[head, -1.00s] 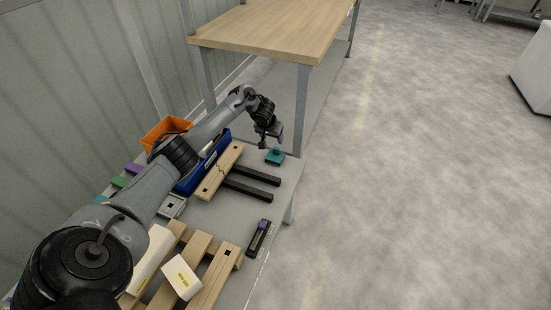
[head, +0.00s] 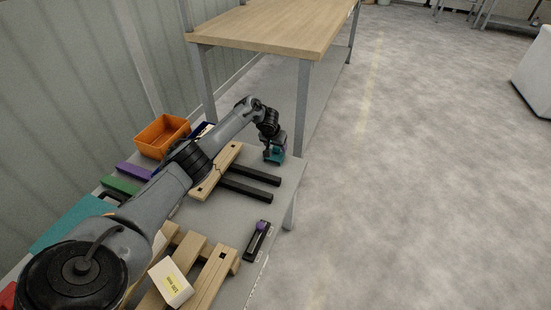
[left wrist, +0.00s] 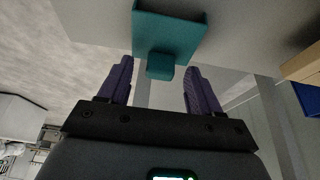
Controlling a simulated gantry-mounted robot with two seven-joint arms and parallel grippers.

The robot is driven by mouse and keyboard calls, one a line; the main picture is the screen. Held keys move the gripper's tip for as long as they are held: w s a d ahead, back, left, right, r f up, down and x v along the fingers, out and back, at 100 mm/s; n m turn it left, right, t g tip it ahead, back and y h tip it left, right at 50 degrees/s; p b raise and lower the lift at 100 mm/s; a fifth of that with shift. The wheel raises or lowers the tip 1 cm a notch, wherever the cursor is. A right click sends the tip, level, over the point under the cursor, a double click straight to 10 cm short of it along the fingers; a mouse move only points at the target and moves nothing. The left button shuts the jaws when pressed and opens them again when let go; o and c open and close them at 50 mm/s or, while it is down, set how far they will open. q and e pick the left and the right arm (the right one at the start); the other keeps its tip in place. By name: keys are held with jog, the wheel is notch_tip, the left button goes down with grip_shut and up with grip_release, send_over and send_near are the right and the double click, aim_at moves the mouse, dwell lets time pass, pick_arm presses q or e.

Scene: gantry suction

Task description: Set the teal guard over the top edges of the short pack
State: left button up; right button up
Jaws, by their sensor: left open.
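The teal guard (head: 279,159) sits near the far right corner of the grey table, with a small block on top. In the left wrist view the teal guard (left wrist: 185,28) has its block between the purple fingers. My left gripper (head: 273,150) is at the guard from above. In the left wrist view my left gripper (left wrist: 159,76) is open, a finger on each side of the block, with gaps showing. A white pack (head: 171,284) with a yellow label, which I take as the short pack, lies on the wooden pallet. My right gripper is out of view.
Two black bars (head: 250,182) stick out by a wooden board (head: 206,187). A black tool with a purple knob (head: 257,240) lies near the front edge. An orange bin (head: 160,134) stands at the back, beside purple (head: 133,171) and green (head: 119,186) pieces.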

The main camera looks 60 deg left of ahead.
pick_arm(q)
jog(key=shift+w+f, duration=0.1)
jog(key=shift+f, duration=0.05)
jog(key=c, duration=1.1)
